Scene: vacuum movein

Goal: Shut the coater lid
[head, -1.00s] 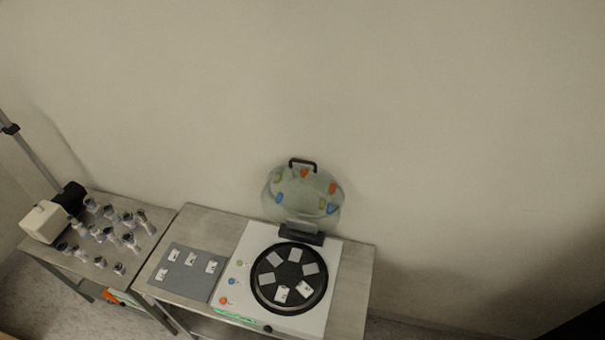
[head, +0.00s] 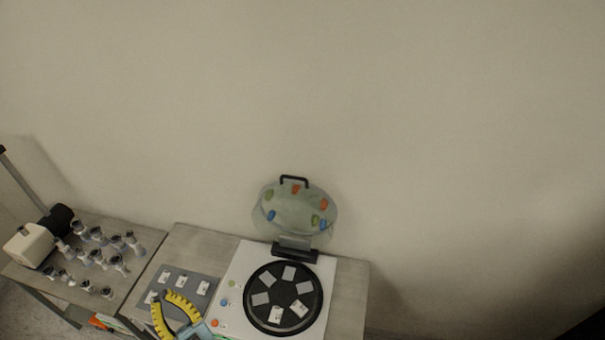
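The coater (head: 236,262) is a white box on the table with a round black plate (head: 255,317) that carries several small grey and white squares. Its clear greenish round lid (head: 290,212) stands open, upright behind the plate, on a dark hinge block (head: 296,252). The lid has a black handle (head: 294,180) on its top edge and coloured patches on it. My gripper (head: 168,295), with yellow fingers, is at the bottom edge of the head view, left of the coater and well away from the lid. Its fingers are spread with a gap between them and nothing visible in it.
A grey mat (head: 203,301) with several white pieces lies left of the coater, partly behind my gripper. Further left, a second table holds several small vials (head: 97,260) and a white and black device (head: 28,245). A plain wall (head: 420,140) stands close behind the lid.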

